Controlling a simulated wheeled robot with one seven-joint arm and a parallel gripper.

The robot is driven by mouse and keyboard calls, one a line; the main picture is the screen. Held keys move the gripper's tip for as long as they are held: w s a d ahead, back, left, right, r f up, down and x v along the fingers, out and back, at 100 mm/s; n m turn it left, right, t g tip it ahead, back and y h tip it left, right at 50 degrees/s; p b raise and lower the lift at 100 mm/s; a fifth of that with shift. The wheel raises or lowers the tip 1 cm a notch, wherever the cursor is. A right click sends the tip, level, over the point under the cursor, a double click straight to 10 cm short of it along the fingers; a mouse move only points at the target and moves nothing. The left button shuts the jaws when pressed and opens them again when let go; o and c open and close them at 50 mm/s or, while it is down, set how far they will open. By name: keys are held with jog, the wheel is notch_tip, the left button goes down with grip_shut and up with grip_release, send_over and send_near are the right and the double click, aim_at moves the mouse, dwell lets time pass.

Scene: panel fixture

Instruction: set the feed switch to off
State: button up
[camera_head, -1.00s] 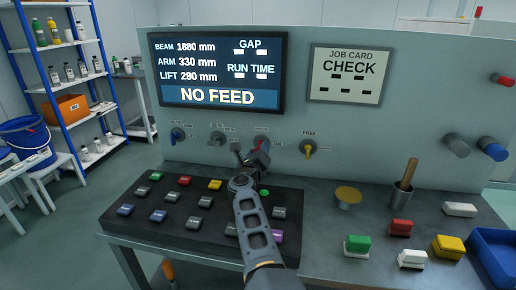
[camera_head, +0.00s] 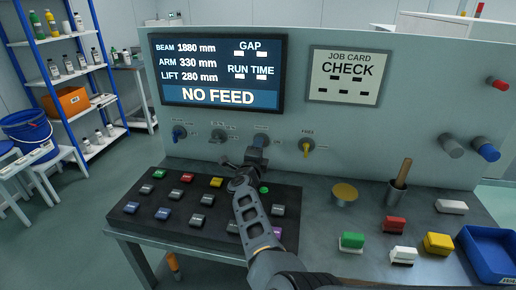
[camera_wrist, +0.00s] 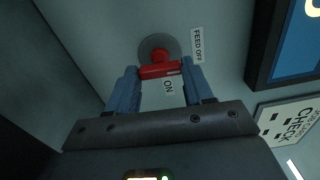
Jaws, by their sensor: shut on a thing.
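The feed switch (camera_wrist: 160,71) is a red bar knob on a round base in the wrist view. A "FEED OFF" label (camera_wrist: 197,44) is to its right in that view and an "ON" label (camera_wrist: 167,86) is below it. A pale mark shows near the bar's right end, on the FEED OFF side. My gripper (camera_wrist: 159,76) is shut on the switch, with one blue finger on each side. In the head view my gripper (camera_head: 259,143) is at the panel and hides the switch. The screen (camera_head: 217,72) reads "NO FEED".
Other knobs flank the switch: a blue one (camera_head: 179,133), a grey one (camera_head: 217,136) and a yellow one (camera_head: 307,147). A dark button board (camera_head: 185,231) lies below my arm. A cup with a wooden handle (camera_head: 397,194) stands to the right.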

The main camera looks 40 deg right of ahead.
jog(key=shift+a+n, duration=0.1)
jog(key=shift+n, duration=0.4)
jog(key=o, duration=1)
jog(key=shift+o, duration=0.2)
jog(key=shift+p+v, duration=1.15)
jog(key=shift+v, duration=2.7)
jog(key=shift+s+a, duration=0.1)
